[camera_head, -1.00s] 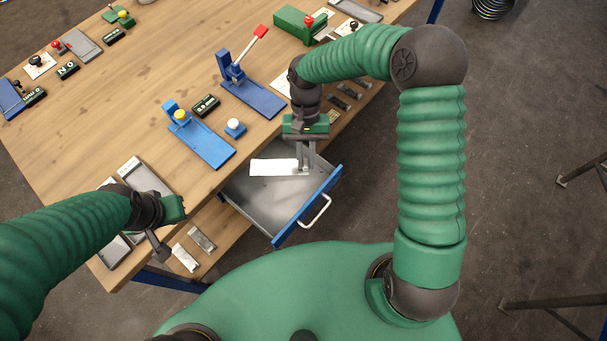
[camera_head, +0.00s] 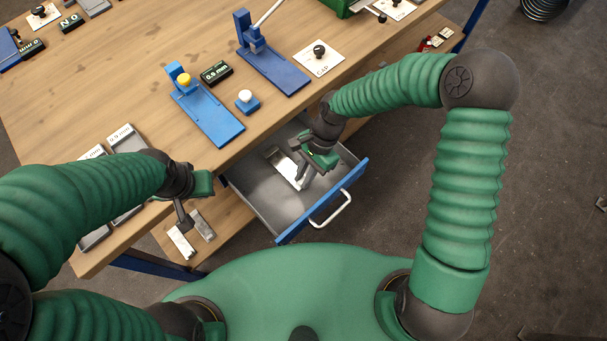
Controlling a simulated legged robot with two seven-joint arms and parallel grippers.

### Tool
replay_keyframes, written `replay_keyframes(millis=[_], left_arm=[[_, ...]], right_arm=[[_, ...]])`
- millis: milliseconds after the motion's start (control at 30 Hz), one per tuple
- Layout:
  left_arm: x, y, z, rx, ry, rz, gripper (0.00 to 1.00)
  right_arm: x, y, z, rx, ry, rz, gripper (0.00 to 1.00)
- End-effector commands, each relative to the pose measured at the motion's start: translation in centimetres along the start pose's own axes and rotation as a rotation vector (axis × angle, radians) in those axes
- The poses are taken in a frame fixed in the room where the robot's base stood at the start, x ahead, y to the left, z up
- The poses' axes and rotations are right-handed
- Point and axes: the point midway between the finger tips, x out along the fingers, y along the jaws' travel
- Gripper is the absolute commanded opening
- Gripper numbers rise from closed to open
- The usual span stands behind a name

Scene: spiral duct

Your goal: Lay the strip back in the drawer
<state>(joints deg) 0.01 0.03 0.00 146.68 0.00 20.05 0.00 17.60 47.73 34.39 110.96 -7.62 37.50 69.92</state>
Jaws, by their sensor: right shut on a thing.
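The open drawer (camera_head: 264,195) with a grey floor and blue front sticks out from under the table. A pale metal strip (camera_head: 282,165) shows at the drawer's back, running slanted from upper left to lower right. My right gripper (camera_head: 303,181) reaches down into the drawer, tilted, and is shut on the strip's right end, which it partly hides. Whether the strip touches the drawer floor is hard to tell. My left gripper (camera_head: 182,222) hangs past the table's front edge, left of the drawer; its opening is unclear.
Blue hand tools with a yellow knob (camera_head: 184,79) and a white knob (camera_head: 245,96) stand on the wooden table (camera_head: 130,80). Grey trays (camera_head: 128,140) lie at the left edge. Metal pieces (camera_head: 181,241) lie on the lower shelf. The drawer's front floor is clear.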

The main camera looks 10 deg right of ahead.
Motion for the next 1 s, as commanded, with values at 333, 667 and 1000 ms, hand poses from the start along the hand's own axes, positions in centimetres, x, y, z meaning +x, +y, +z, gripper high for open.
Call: replay_keyframes(millis=[333, 667, 1000], left_arm=[[0.9, 0.0, 0.2, 0.000, 0.001, 0.000, 0.00], [0.8, 0.0, 0.2, 0.000, 0.001, 0.000, 0.00], [0.8, 0.0, 0.2, 0.000, 0.001, 0.000, 0.00]], right_arm=[[1.7, -0.1, -0.7, -0.001, 0.000, 0.001, 0.00], [1.7, 0.0, -0.7, -0.001, 0.000, 0.001, 0.40], [1.7, 0.0, -0.7, -0.001, 0.000, 0.001, 0.55]])
